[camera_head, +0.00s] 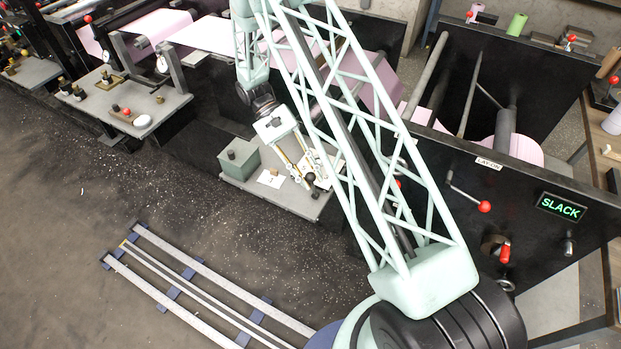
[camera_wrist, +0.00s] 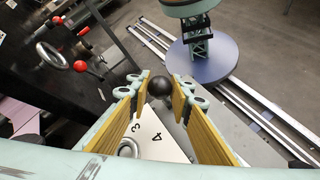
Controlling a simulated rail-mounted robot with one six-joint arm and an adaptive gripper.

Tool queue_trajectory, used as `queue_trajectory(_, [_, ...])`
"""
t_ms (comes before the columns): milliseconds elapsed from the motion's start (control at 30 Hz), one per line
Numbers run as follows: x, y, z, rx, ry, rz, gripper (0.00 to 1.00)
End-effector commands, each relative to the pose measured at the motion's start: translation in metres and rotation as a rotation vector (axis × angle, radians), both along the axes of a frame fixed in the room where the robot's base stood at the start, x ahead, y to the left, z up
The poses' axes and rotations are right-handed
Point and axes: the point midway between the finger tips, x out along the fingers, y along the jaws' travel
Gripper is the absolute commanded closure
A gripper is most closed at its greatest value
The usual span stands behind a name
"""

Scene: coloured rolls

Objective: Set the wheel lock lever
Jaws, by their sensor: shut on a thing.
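My gripper (camera_head: 310,180) reaches down over a small grey bench (camera_head: 303,203). In the wrist view its two yellow-padded fingers (camera_wrist: 158,100) are closed around a black ball knob (camera_wrist: 158,87). Below the knob is a white plate (camera_wrist: 160,138) marked with 3 and 4. The shaft under the knob is mostly hidden, so I cannot tell whether this is the wheel lock lever. A red-balled lever (camera_head: 485,206) is on the dark machine side panel, apart from my gripper. The wrist view also shows a handwheel (camera_wrist: 50,52) and a red knob (camera_wrist: 80,66).
A green-grey box (camera_head: 240,157) and a white card (camera_head: 270,179) sit on the bench left of my gripper. A red handle (camera_head: 505,254) and a lit SLACK sign (camera_head: 561,207) are on the right panel. Floor rails (camera_head: 195,285) run in front; the floor at left is clear.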

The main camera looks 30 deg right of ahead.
Motion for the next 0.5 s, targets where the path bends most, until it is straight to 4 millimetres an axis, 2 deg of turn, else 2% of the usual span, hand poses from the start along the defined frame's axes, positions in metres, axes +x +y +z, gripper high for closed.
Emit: queue_trajectory(500, [0.0073,0.0039,-0.0035,0.001,-0.004,-0.002,1.0])
